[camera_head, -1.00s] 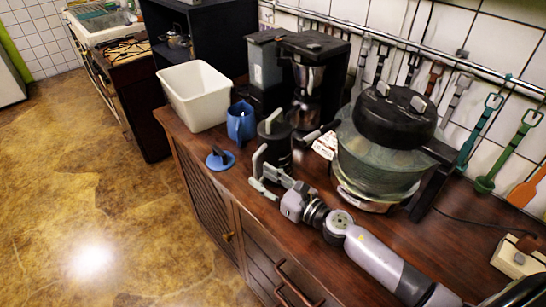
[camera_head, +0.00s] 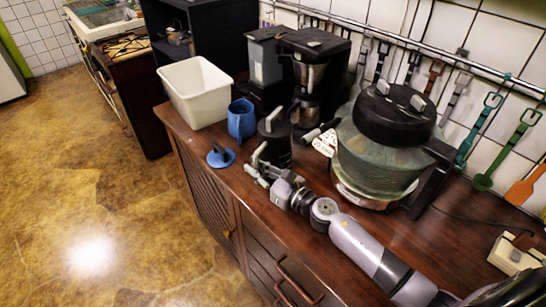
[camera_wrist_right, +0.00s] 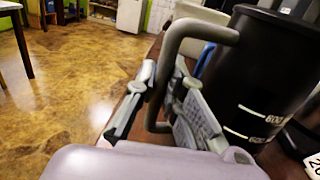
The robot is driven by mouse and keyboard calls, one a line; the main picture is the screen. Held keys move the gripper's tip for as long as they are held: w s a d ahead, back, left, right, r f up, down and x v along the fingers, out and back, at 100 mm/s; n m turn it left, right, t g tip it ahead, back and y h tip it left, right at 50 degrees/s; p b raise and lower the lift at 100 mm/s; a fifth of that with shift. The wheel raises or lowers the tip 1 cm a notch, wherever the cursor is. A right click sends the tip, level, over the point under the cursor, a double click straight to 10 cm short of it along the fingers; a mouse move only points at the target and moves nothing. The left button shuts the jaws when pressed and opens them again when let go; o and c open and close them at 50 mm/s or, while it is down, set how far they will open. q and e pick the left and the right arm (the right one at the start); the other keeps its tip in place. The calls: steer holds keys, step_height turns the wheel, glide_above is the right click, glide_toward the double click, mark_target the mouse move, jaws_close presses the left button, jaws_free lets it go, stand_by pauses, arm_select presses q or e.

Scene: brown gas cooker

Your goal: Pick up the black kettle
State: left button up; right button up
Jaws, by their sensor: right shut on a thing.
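The black kettle (camera_head: 279,155) stands on the brown wooden counter, with a grey handle on its left side and a grey knob on its lid. In the right wrist view its black body (camera_wrist_right: 262,75), with pale level marks, fills the right side. The grey handle (camera_wrist_right: 208,28) curves out to the left from it. My right gripper (camera_head: 262,172) is at the handle, and in the wrist view its fingers (camera_wrist_right: 160,105) are shut around the handle's upright part. The kettle looks upright. My left gripper is not in view.
A blue jug (camera_head: 241,120), a blue lid-like piece (camera_head: 221,157) and a white bin (camera_head: 197,92) are left of the kettle. A coffee machine (camera_head: 312,75) stands behind. A large blender-like appliance (camera_head: 385,155) is to the right. The counter's front edge is near.

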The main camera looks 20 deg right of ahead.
jaws_close()
steer(key=shift+r, duration=0.1)
stand_by(0.3)
step_height(320, 180, up, 20)
steer(key=p, duration=1.2)
steer(key=shift+p, duration=0.4)
steer(key=shift+w, duration=0.1)
